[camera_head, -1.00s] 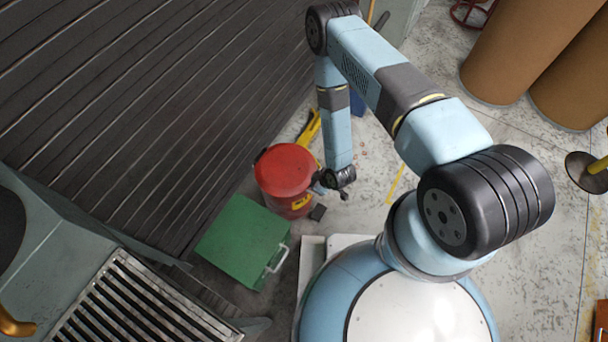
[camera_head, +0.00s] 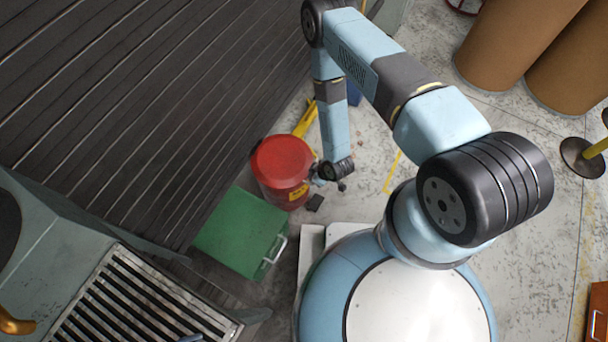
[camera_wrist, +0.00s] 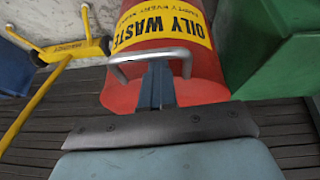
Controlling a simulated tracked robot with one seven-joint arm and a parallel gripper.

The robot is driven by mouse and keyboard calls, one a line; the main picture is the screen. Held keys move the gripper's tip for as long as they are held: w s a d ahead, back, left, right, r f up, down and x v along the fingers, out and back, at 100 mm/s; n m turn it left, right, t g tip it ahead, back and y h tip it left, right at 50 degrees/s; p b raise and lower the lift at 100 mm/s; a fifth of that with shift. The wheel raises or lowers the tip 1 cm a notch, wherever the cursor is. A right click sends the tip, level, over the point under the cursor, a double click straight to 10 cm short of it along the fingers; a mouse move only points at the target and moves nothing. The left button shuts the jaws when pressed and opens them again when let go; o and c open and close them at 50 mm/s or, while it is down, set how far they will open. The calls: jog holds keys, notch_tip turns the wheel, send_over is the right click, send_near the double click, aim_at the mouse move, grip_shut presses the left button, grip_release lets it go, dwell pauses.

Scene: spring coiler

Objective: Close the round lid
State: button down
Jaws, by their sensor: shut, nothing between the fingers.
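A red round can stands on the floor in the head view, with its red round lid (camera_head: 282,158) on top. The lid looks down over the mouth, but I cannot tell whether it is fully seated. In the wrist view the can (camera_wrist: 205,88) fills the upper middle, with a yellow OILY WASTE label (camera_wrist: 160,25). A silver curved bar (camera_wrist: 150,55) crosses in front of it. My gripper (camera_wrist: 158,85) is shut and empty, its fingers close to the can and bar; contact is unclear. In the head view my gripper (camera_head: 341,186) is at the can's right.
A green box (camera_head: 238,232) with a pale handle stands next to the can. A yellow stand (camera_head: 305,118) is behind it, also in the wrist view (camera_wrist: 70,50). A dark slatted surface (camera_head: 150,90) lies to the left. Brown drums (camera_head: 525,45) stand at upper right.

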jog(key=s+d+r, duration=0.5)
jog(key=d+r, duration=0.1)
jog(key=d, duration=0.4)
jog(key=shift+s+r, duration=0.2)
jog(key=shift+a, duration=0.1)
